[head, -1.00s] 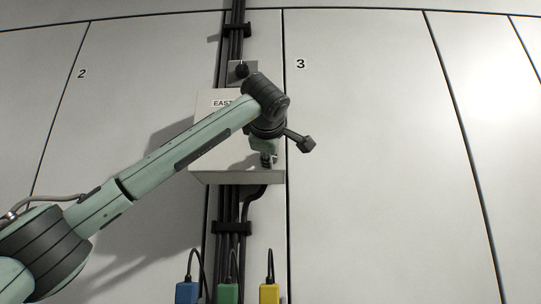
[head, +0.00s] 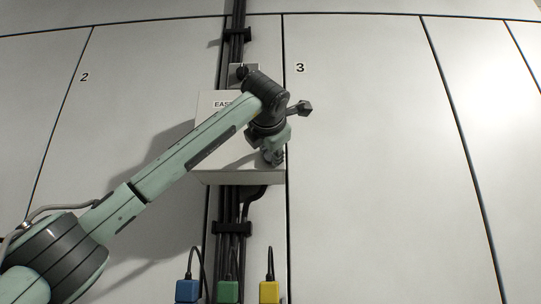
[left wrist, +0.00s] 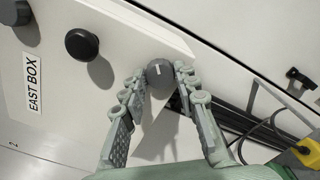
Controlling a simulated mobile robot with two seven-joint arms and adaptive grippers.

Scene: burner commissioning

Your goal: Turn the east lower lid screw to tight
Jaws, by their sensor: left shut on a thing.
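The pale EAST BOX (head: 215,176) is on the wall in the head view, partly covered by my left arm. In the left wrist view its lid (left wrist: 125,30) fills the upper left. A round grey lid screw (left wrist: 159,74) with a white mark sits near the lid's corner. My left gripper (left wrist: 158,80) has its fingers on either side of this screw and is shut on it. In the head view the left gripper (head: 274,158) is at the box's lower right, and the screw cannot be made out there. My right gripper is not in view.
A black knob (left wrist: 82,43) stands out from the lid near the EAST BOX label (left wrist: 33,84). Black cables (head: 232,205) run down the wall below the box. Blue (head: 187,291), green (head: 228,292) and yellow (head: 269,292) blocks hang lower. The wall right of the box is clear.

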